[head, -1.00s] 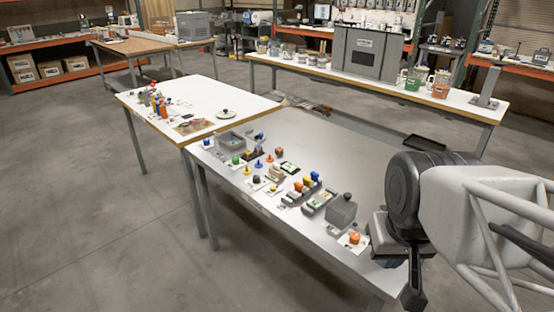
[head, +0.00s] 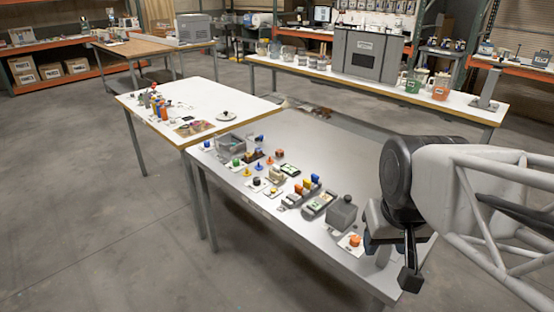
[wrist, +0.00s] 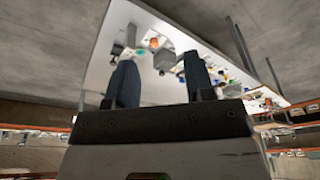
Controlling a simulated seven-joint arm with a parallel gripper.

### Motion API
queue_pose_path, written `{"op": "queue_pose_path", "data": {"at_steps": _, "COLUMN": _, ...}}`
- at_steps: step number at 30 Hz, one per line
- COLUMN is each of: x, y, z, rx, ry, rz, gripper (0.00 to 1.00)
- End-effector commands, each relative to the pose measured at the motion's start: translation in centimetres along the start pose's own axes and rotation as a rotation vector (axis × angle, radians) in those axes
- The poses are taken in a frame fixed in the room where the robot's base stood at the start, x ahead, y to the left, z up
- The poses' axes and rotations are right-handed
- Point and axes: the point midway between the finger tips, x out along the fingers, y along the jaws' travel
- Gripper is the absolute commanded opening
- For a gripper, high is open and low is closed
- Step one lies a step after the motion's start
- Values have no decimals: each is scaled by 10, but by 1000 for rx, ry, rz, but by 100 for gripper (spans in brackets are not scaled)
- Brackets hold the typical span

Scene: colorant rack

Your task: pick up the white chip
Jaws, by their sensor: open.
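I cannot single out the white chip for certain. Several small white pieces lie under or beside coloured knobs along the near edge of the grey table (head: 345,150). One white square (head: 347,246) lies under an orange knob (head: 355,241) at the table's near right corner. My gripper (head: 392,262) is just right of that knob, seen side-on and partly hidden by my own wrist. In the wrist view my gripper (wrist: 161,75) is open, with its two dark fingers wide apart and nothing between them. Beyond the fingertips are the orange knob (wrist: 154,43) and a grey box (wrist: 164,61).
The grey box (head: 341,214) with a dark knob stands left of my gripper. Rows of coloured knobs and a grey bin (head: 230,142) continue leftward. A white table (head: 200,95) adjoins at the left. The far part of the grey table is bare.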

Motion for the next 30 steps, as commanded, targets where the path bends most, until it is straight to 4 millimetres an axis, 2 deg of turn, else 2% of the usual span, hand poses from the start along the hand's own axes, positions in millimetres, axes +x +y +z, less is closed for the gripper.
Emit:
{"op": "queue_pose_path", "data": {"at_steps": 16, "x": -5, "y": -15, "z": -132, "rx": -140, "ry": -41, "rz": -11, "gripper": 49}}
{"op": "queue_pose_path", "data": {"at_steps": 30, "x": 17, "y": -37, "z": -249, "rx": -265, "ry": -76, "rz": -24, "gripper": 49}}
